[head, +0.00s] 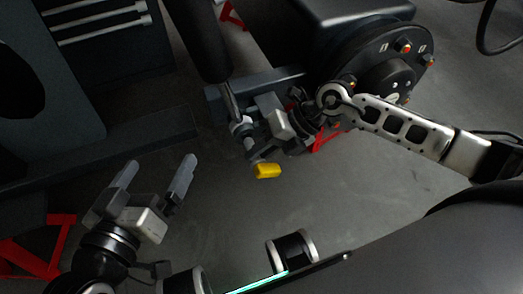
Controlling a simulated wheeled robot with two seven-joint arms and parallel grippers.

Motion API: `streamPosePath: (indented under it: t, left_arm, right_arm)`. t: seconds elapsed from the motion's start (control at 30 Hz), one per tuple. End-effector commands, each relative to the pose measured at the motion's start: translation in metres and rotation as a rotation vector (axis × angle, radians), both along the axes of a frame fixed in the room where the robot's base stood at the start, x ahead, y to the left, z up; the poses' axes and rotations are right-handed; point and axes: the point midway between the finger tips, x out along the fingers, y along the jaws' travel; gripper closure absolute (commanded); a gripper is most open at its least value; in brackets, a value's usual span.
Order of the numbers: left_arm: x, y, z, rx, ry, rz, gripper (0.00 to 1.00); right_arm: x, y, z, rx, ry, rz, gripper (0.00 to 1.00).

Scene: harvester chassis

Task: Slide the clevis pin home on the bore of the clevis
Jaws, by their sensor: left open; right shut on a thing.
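A dark cylinder (203,38) comes down from the top, and its bright rod (231,98) ends in a metal clevis (240,127). My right gripper (250,138) is at this clevis, its arm reaching in from the right. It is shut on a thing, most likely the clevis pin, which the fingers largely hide. Whether the pin is in the bore cannot be told. My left gripper (154,174) is open and empty at the lower left, well apart from the clevis, fingers pointing up.
A small yellow piece (267,171) shows just below the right gripper; what bears it is unclear. A round dark hub (384,60) with bolts stands at the upper right. A dark beam (110,140) crosses at left. A drawer cabinet (105,35) stands behind. Grey floor is clear at centre right.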

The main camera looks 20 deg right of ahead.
Motion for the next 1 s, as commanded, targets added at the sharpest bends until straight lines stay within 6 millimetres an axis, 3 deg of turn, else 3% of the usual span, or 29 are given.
streamPosePath:
  t: [0.87,0.9,0.97,1.0]
  left_arm:
    - [-0.001,0.0,-0.013,0.003,-0.004,-0.002,0.0]
    - [0.0,0.0,-0.012,0.003,-0.004,-0.002,0.0]
    - [0.0,0.0,-0.012,0.003,-0.004,-0.002,0.0]
    - [0.0,0.0,-0.012,0.002,-0.003,-0.002,0.0]
  right_arm:
    - [0.041,0.002,0.0,0.002,-0.002,-0.001,1.0]
    - [0.04,0.002,0.001,0.001,-0.001,0.0,0.73]
    - [0.04,0.002,0.001,0.001,-0.001,0.0,0.56]
    - [0.04,0.002,0.001,0.001,-0.001,0.0,0.56]
